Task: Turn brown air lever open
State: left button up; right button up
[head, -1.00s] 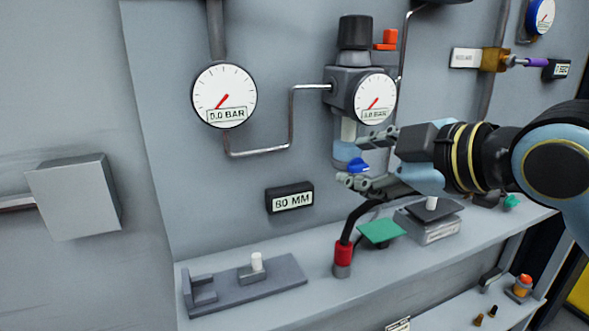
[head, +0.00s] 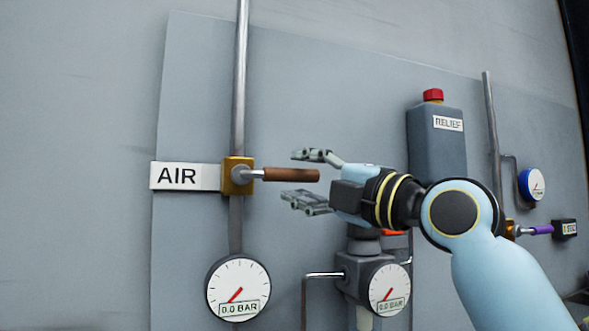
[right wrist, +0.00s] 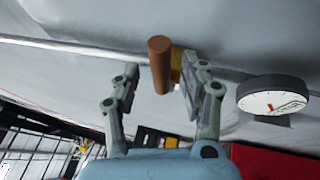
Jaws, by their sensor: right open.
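The brown air lever (head: 291,175) sticks out horizontally to the right from a brass valve body (head: 238,176) on the vertical pipe, beside the AIR label (head: 185,176). My right gripper (head: 305,178) is open, its fingers pointing left, one above and one below the lever's free end. In the right wrist view the lever (right wrist: 160,62) shows end-on between the two open fingers (right wrist: 160,92), nearer the right one, with no clear contact. The brass valve body (right wrist: 177,65) is partly hidden behind it. My left gripper is not in view.
A gauge (head: 238,288) reading 0.0 BAR is below the air valve. A regulator with another 0.0 BAR gauge (head: 389,289) sits beneath my right arm. A RELIEF tank (head: 436,145) with a red cap stands behind the arm. A purple lever (head: 540,230) is at far right.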

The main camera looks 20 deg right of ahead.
jog(key=shift+x, duration=1.2)
jog(key=shift+f, duration=0.1)
grip_shut()
